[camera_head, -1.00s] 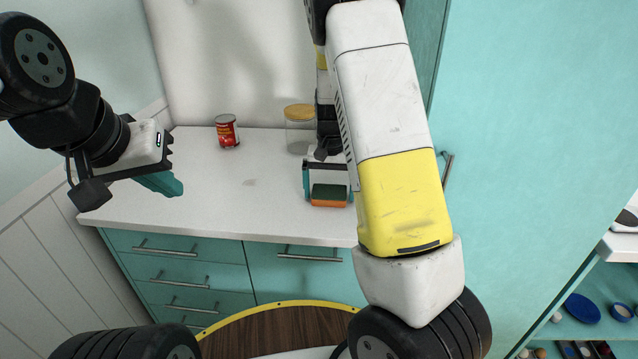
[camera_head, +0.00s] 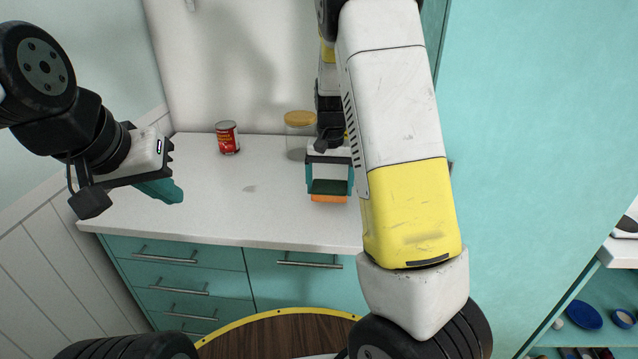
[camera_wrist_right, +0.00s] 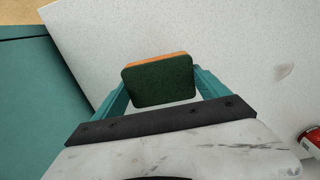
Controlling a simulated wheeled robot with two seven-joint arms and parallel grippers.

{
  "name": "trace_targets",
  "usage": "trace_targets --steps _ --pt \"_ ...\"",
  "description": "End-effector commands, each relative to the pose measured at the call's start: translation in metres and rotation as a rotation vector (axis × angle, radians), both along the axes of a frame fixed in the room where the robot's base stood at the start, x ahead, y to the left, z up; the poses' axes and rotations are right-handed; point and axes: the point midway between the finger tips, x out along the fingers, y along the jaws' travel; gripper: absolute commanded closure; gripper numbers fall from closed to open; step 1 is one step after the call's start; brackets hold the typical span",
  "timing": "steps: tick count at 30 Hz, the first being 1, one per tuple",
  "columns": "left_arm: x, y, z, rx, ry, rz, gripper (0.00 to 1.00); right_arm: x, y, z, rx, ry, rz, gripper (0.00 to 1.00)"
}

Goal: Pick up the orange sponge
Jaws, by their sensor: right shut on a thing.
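The orange sponge (camera_head: 329,198) has a dark green scouring side that faces up. It is near the front edge of the white counter, left of my right forearm in the head view. My right gripper (camera_head: 329,186) is shut on the sponge, with one teal finger at each end of it. In the right wrist view the sponge (camera_wrist_right: 160,80) sits between the two teal fingers (camera_wrist_right: 162,92), green face toward the camera and an orange strip along its far edge. My left gripper (camera_head: 172,190) is at the left above the counter; I cannot tell its opening.
A red can (camera_head: 228,139) and a glass jar with a yellow lid (camera_head: 299,135) stand at the back of the counter (camera_head: 215,205). A tall teal cabinet (camera_head: 530,120) is at the right. The counter's left and middle are clear.

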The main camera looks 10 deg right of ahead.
Motion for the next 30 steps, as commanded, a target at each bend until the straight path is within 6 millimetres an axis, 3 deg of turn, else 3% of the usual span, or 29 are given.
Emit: trace_targets --steps 15,22,30 --pt "0.000 0.000 0.000 0.000 0.000 0.000 1.00 -0.123 0.036 0.010 0.003 0.003 0.005 0.58" --pt "0.000 0.000 0.000 0.000 0.000 0.000 1.00 -0.149 0.043 0.012 0.001 0.004 0.002 0.58" --pt "0.000 0.000 0.000 0.000 0.000 0.000 1.00 -0.153 0.044 0.012 0.000 0.004 0.001 0.58"
